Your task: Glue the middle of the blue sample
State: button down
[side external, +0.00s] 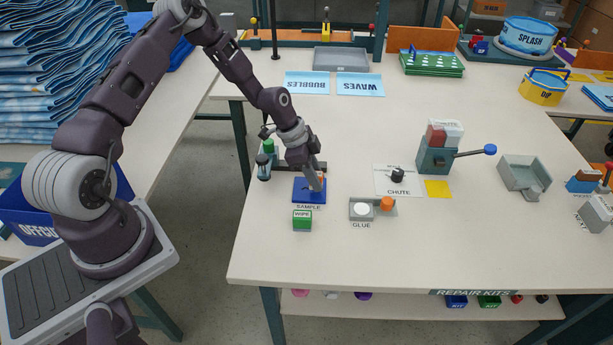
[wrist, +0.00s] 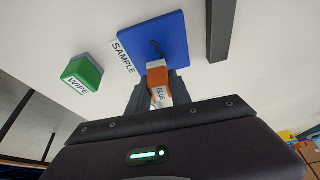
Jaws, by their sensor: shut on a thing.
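The blue sample (side external: 303,196) is a flat square plate on the white table, beside its SAMPLE label. It also shows at the top of the wrist view (wrist: 165,32). My gripper (side external: 317,181) is over the sample. In the wrist view my gripper (wrist: 155,95) is shut on an orange and white glue bottle (wrist: 157,80), whose tip points at the plate. A short dark mark (wrist: 155,47) lies near the plate's middle, by the bottle tip. I cannot tell whether the tip touches the plate.
A green WIPE block (side external: 302,220) stands just in front of the sample. A grey GLUE tray (side external: 369,216) holds a white disc and an orange item to the right. Small bottles (side external: 264,165) stand behind left. The front table area is clear.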

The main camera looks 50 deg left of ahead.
jog(key=shift+w+d, duration=0.6)
jog(key=shift+w+r, duration=0.1)
jog(key=shift+r, duration=0.2)
jog(key=shift+f, duration=0.1)
notch_tip(320, 180, up, 6)
dwell(0.5)
